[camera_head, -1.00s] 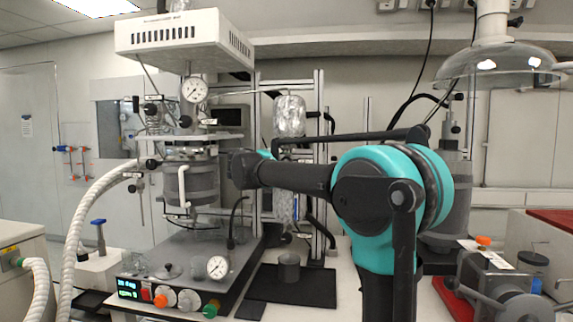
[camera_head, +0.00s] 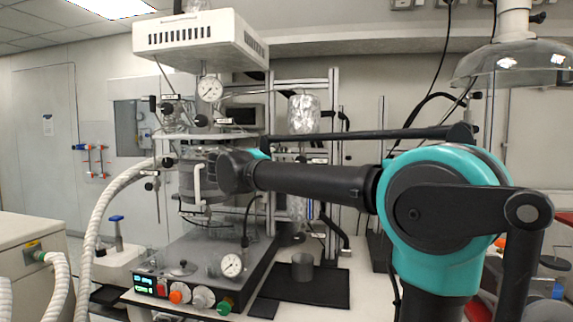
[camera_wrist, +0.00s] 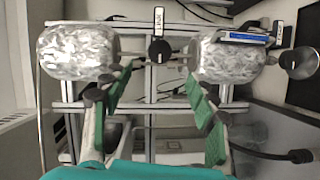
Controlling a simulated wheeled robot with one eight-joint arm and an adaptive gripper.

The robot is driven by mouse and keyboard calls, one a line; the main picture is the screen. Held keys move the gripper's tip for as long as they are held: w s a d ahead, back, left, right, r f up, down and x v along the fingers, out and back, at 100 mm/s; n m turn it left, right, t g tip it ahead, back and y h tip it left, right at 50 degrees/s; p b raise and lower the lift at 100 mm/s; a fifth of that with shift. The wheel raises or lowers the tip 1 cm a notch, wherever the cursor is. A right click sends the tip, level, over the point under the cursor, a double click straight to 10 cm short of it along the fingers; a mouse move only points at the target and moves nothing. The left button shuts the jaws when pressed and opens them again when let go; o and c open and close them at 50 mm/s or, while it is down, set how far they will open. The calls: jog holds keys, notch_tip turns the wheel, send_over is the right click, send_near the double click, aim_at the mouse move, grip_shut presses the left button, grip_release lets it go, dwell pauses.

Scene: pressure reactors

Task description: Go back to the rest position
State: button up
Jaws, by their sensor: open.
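My gripper (camera_wrist: 158,95) shows in the wrist view with its two green-padded fingers spread apart. It is open and nothing is between the fingers. Behind it are a metal frame (camera_wrist: 150,158) and two foil-wrapped vessels, one at the left (camera_wrist: 78,53) and one at the right (camera_wrist: 228,58). In the head view my arm stretches left across the middle, its far end in front of the pressure reactor (camera_head: 205,180). The gripper's fingers are hidden there.
The reactor stands on a base with knobs and a gauge (camera_head: 232,265). A small grey beaker (camera_head: 302,266) sits on a black mat (camera_head: 325,290). A white hose (camera_head: 97,225) hangs at the left. A clear dome hood (camera_head: 515,62) hangs at the upper right.

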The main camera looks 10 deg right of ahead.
jog(key=s+d+f+m+g+y, duration=0.15)
jog(key=s+d+f, duration=0.3)
jog(key=f, duration=0.45)
jog(key=s+d+f+m+g+y, duration=0.1)
jog(key=s+d+f+g, duration=0.3)
jog(key=f, duration=0.6)
jog(key=s+d+f+m+g+y, duration=0.1)
jog(key=s+d+f, duration=0.1)
jog(key=d+f, duration=0.5)
jog(key=s+a+f+m+g+y, duration=0.1)
jog(key=s+a+f+m+y, duration=0.1)
jog(key=s+f, duration=0.8)
jog(key=s+a+f+m+g+y, duration=0.1)
jog(key=s+f+y, duration=0.4)
jog(key=s+f, duration=0.5)
notch_tip(320, 180, down, 6)
jog(key=shift+s+a+r+m, duration=0.1)
jog(key=shift+s+a+m, duration=0.25)
jog(key=shift+m, duration=0.5)
jog(key=shift+w+g+y, duration=0.1)
jog(key=shift+g+y, duration=0.15)
